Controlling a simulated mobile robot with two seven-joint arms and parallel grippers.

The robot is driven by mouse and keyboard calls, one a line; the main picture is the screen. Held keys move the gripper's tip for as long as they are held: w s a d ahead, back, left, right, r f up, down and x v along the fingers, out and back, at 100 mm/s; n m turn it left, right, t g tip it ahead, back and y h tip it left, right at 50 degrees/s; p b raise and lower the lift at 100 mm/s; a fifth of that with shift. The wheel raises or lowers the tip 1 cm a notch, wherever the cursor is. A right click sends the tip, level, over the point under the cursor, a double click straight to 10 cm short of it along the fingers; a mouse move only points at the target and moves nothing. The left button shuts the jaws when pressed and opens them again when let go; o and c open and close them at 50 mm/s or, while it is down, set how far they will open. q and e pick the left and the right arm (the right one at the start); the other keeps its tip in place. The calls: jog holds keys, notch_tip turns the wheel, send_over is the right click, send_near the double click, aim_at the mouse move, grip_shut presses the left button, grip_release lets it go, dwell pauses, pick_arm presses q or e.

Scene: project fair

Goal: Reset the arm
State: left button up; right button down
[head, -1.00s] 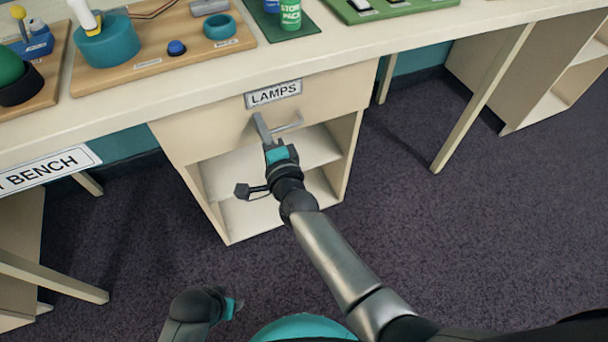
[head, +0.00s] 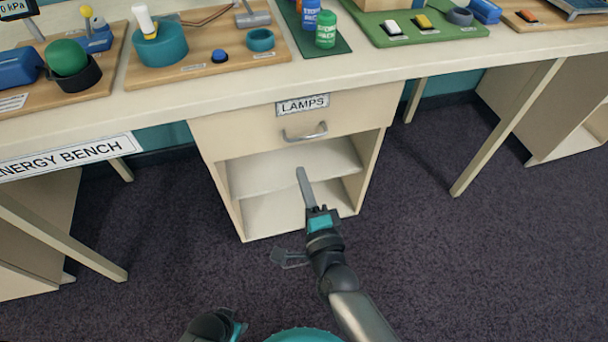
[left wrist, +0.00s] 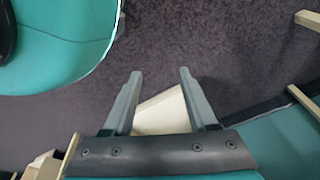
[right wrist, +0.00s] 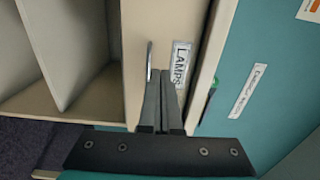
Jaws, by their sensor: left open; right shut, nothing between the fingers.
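My right gripper (head: 304,176) is shut and empty. In the head view it is in front of the open shelves below the drawer, apart from the handle. In the right wrist view its fingers (right wrist: 163,95) are together. The LAMPS drawer (head: 350,112) is shut, and its metal handle (head: 305,132) is free. The handle also shows in the right wrist view (right wrist: 149,62). My left arm is low at the bottom of the head view, its fingertips hard to make out there. In the left wrist view my left gripper (left wrist: 155,90) is open with nothing held between its fingers.
The bench top (head: 370,70) holds wooden boards with apparatus, a green can (head: 325,30) and a green tray (head: 415,30). Bench legs (head: 508,125) stand left and right of the drawer cabinet. The dark carpet (head: 440,250) in front is clear.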

jog(key=shift+s, duration=0.2)
jog(key=s+d+f+n+g+h+p, duration=0.1)
jog(key=s+d+f+n+g, duration=0.35)
jog(key=f, duration=0.55)
jog(key=s+d+f+n+g+h+p, duration=0.1)
jog(key=s+d+f+n+g+p, duration=0.25)
jog(key=f, duration=0.65)
pick_arm(q)
jog(key=s+a+f, duration=0.2)
jog(key=s+a, duration=0.2)
jog(key=s, duration=0.3)
jog(key=shift+s+a+f, duration=0.15)
jog(key=shift+s+a, duration=0.1)
jog(key=shift+a, duration=0.15)
pick_arm(e)
jog(key=s+d+f+n+g+h, duration=0.1)
jog(key=s+d+f+n+g, duration=0.1)
jog(key=s, duration=0.5)
jog(key=s+d+f+n+g+h, duration=0.1)
jog(key=s+d+f+n+g, duration=0.1)
jog(key=s+d+f+n, duration=0.2)
jog(key=s+d+f+n+g+h, duration=0.2)
jog(key=s+d+f, duration=0.4)
jog(key=s+d, duration=0.5)
jog(key=shift+s+f+n+g, duration=0.15)
jog(key=shift+f+n+g, duration=0.1)
jog(key=shift+n+g, duration=0.15)
jog(key=shift+d, duration=0.1)
